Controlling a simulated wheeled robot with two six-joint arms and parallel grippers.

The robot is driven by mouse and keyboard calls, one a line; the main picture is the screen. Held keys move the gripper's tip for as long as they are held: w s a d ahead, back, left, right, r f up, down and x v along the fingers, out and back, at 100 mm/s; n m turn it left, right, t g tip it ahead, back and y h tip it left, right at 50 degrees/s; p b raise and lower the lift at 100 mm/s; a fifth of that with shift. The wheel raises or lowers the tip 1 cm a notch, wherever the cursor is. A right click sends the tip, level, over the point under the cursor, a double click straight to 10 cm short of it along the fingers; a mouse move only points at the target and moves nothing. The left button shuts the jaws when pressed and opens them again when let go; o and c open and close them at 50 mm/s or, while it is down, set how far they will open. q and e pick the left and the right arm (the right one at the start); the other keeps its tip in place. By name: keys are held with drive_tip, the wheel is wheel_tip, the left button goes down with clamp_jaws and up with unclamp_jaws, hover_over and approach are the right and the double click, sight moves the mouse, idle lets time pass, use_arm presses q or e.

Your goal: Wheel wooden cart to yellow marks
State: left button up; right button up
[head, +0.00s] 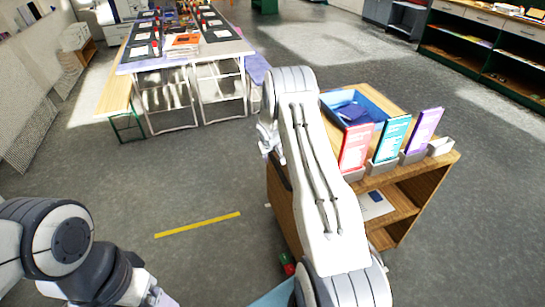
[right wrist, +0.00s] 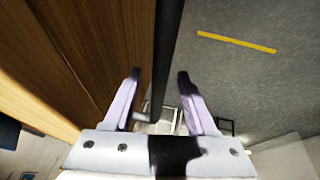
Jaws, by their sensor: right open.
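The wooden cart (head: 400,200) stands right of centre in the head view, partly hidden by my right arm. A yellow mark (head: 198,224) lies on the floor to its left; it also shows in the right wrist view (right wrist: 237,42). My right gripper (head: 268,140) is at the cart's left side. In the right wrist view its fingers (right wrist: 159,75) are open, with a dark bar (right wrist: 168,50) along the cart's wooden side between them in the picture. Contact cannot be told. My left gripper (head: 160,298) is partly cut off at the bottom left; its jaws are unclear.
The cart carries a blue bin (head: 378,98) and several upright books (head: 390,138). A long table (head: 185,57) with a bench (head: 116,85) stands at the back left. Shelves (head: 490,55) line the back right. Grey floor around the yellow mark is clear.

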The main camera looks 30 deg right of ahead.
clamp_jaws()
idle(1.4)
